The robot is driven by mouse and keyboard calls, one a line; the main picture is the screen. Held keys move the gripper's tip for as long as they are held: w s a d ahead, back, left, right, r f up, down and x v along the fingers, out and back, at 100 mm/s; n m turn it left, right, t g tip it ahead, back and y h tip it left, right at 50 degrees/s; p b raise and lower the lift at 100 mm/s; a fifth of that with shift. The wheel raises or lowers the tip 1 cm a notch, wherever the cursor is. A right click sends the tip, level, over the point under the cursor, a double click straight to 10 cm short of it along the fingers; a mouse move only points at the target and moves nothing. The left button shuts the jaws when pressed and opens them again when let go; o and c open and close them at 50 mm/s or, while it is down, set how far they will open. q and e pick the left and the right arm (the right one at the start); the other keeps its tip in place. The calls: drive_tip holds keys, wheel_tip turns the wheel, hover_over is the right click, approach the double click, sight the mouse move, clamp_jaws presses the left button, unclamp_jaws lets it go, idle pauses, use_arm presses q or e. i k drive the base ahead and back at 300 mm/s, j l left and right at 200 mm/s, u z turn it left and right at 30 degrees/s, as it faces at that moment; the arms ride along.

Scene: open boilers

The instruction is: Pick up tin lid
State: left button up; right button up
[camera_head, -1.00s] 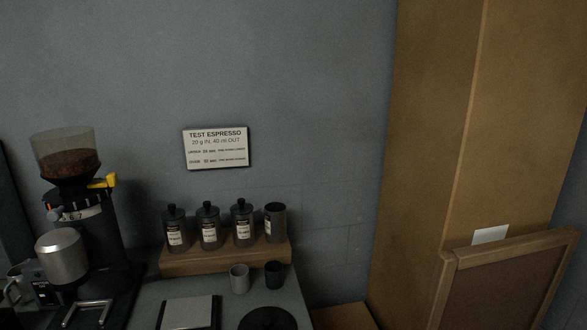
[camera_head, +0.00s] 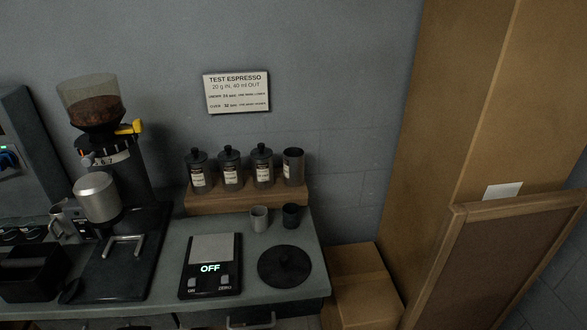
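Three lidded, labelled tins (camera_head: 231,170) stand in a row on a wooden riser at the back. A fourth tin (camera_head: 293,167) at the riser's right end has no lid on it. Neither of my grippers is in view.
A scale (camera_head: 211,265) reading OFF lies left of the dark lid. A coffee grinder (camera_head: 110,165) and a black box (camera_head: 34,272) are on the left. A cardboard box (camera_head: 362,285) and a framed board (camera_head: 500,265) stand right of the counter.

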sight(68, 291)
drive_tip(key=u, duration=1.85)
drive_tip(key=z, duration=1.7)
drive_tip(key=j+z, duration=0.35)
drive_tip(key=j, duration=3)
